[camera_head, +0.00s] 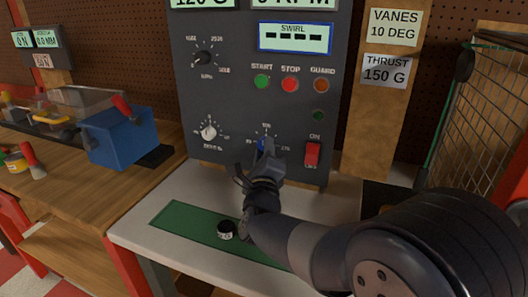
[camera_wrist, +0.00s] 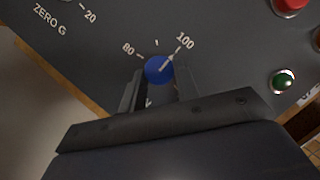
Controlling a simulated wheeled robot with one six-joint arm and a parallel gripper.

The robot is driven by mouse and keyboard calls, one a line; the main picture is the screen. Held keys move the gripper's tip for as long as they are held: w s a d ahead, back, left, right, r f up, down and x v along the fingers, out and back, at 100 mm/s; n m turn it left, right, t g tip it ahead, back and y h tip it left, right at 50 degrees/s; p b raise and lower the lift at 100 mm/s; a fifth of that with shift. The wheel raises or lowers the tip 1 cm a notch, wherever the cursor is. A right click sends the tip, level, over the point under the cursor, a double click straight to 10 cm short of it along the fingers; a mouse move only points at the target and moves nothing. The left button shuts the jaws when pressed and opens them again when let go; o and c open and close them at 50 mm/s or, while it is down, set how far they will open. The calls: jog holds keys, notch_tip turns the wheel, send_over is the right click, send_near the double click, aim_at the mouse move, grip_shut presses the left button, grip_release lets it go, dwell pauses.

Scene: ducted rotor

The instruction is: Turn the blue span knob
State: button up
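The blue span knob (camera_wrist: 158,69) is on the grey panel, and its white pointer line aims toward the 100 mark in the wrist view. In the head view only a sliver of the blue knob (camera_head: 262,144) shows behind my gripper (camera_head: 264,152). In the wrist view my gripper (camera_wrist: 160,80) has its two fingers apart, one on each side of the knob's lower part. I cannot tell whether either finger touches it.
A white zero knob (camera_head: 209,131) is to the left, a red switch (camera_head: 312,154) to the right. Start (camera_head: 261,81) and stop (camera_head: 290,84) buttons are above. A small black-and-white weight (camera_head: 225,230) stands on the green mat (camera_head: 180,217) below.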

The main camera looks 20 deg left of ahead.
jog(key=c, duration=0.4)
jog(key=shift+n, duration=0.3)
notch_tip(320, 180, up, 2)
jog(key=n+g+p, duration=0.1)
jog(key=n+p, duration=0.3)
jog(key=p, duration=0.2)
jog(key=n+g+h+p, duration=0.1)
jog(key=n+g+p, duration=0.1)
jog(key=n+p, duration=0.3)
jog(key=n+g+h+p, duration=0.1)
jog(key=n+p, duration=0.3)
jog(key=p, duration=0.5)
jog(key=shift+a+r+n+g, duration=0.1)
jog(key=shift+n+g, duration=0.2)
jog(key=shift+g, duration=0.4)
jog(key=n+h+p, duration=0.1)
jog(key=n+p, duration=0.1)
jog(key=p, duration=0.4)
jog(key=shift+a+g, duration=0.1)
jog(key=shift+g, duration=0.2)
jog(key=shift+f+n+h+p, duration=0.25)
jog(key=shift+n+h+p, duration=0.25)
jog(key=shift+p, duration=0.2)
jog(key=shift+f, duration=0.1)
jog(key=shift+c, duration=0.2)
